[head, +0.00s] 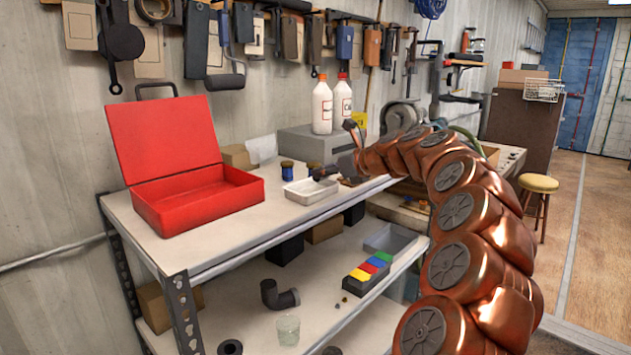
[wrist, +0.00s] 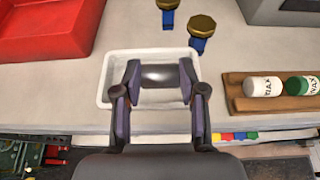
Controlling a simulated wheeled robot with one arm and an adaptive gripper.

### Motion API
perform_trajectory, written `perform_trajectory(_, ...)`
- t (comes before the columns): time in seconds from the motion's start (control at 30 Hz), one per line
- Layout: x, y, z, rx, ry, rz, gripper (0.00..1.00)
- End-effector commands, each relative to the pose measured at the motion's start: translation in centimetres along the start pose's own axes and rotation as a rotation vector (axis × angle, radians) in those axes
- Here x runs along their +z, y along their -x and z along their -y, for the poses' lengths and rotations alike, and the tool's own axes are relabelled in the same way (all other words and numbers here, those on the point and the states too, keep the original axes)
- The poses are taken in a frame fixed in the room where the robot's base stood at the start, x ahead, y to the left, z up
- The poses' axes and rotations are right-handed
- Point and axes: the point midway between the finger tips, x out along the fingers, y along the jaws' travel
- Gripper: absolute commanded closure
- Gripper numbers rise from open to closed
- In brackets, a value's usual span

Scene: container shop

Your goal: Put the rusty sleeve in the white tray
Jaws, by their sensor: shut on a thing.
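The white tray (head: 303,193) stands on the upper shelf of the bench, right of the red toolbox. It also shows in the wrist view (wrist: 104,84), below my fingers. My gripper (wrist: 160,77) is shut on a short, grey-brown, shiny cylinder, the sleeve (wrist: 160,72), held crosswise between the fingertips. In the wrist view the sleeve appears over the tray's inside; I cannot tell its height above the floor of the tray. In the head view my gripper (head: 325,173) is at the tray's back right, and the sleeve is too small to make out.
An open red toolbox (head: 205,207) stands left of the tray. Two blue pieces with brass-coloured tops (wrist: 201,27) (wrist: 168,6) stand just behind it. A wooden holder (wrist: 285,103) with a white and a green container lies to the right. White bottles (head: 322,105) stand farther back.

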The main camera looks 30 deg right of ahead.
Motion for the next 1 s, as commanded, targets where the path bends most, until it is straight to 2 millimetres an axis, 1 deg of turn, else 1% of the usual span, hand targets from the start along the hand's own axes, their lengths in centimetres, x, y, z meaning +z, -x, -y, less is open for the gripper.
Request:
perform_trajectory(0.1,0.4,-0.9,-0.7,0.001,0.0,0.0,1.0)
perform_trajectory(0.27,0.5,-1.6,-1.0,-0.001,0.0,0.001,1.0)
perform_trajectory(0.37,0.7,-2.4,-1.6,0.001,-0.001,-0.001,1.0)
perform_trajectory(0.53,-1.4,-3.2,-1.6,0.001,-0.004,0.001,1.0)
perform_trajectory(0.63,-2.4,-3.6,-1.6,0.001,-0.001,0.001,1.0)
perform_trajectory(0.97,-2.7,-3.7,-1.5,0.0,-0.001,0.0,1.0)
perform_trajectory(1.0,-2.7,-3.7,-1.5,0.0,0.0,0.0,0.56)
